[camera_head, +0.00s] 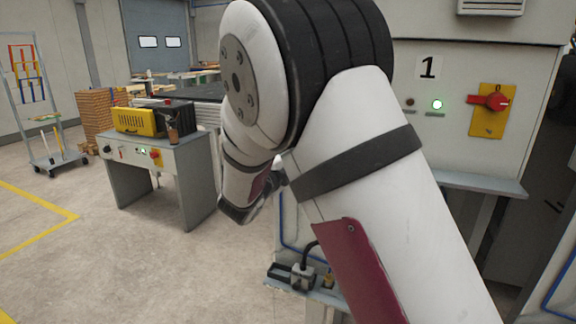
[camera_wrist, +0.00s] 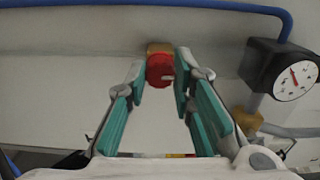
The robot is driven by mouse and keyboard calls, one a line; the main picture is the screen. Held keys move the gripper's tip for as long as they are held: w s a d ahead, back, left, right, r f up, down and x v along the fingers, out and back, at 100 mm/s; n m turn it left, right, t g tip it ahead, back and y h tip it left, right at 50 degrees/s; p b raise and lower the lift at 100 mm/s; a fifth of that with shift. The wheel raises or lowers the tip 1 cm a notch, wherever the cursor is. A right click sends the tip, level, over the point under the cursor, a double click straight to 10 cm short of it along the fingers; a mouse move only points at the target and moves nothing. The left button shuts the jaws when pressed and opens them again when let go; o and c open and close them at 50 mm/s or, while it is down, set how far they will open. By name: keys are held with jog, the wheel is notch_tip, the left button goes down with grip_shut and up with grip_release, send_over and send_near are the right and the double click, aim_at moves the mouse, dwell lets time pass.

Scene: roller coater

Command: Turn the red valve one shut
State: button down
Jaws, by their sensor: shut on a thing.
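The red valve (camera_wrist: 160,70) is a small round red knob with a yellow-brown part behind it, at top middle in the wrist view. My gripper (camera_wrist: 161,72) has its teal-padded fingers on either side of the knob, shut on it at the fingertips. A small pale mark shows on the knob's right side. In the head view my arm covers the middle, and the valve and the fingertips cannot be made out there.
A round pressure gauge (camera_wrist: 294,80) on a black block stands right of the fingers, with a brass fitting below. A blue pipe (camera_wrist: 190,5) crosses above. In the head view, a panel carries a red rotary switch (camera_head: 495,101); a grey control desk (camera_head: 165,180) stands left.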

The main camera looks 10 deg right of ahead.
jog(key=shift+m, duration=0.3)
jog(key=c, duration=1.4)
grip_release()
jog(key=shift+o, duration=0.2)
jog(key=shift+s+a, duration=0.1)
jog(key=v, duration=1.1)
jog(key=shift+s+a, duration=0.2)
jog(key=shift+s, duration=0.15)
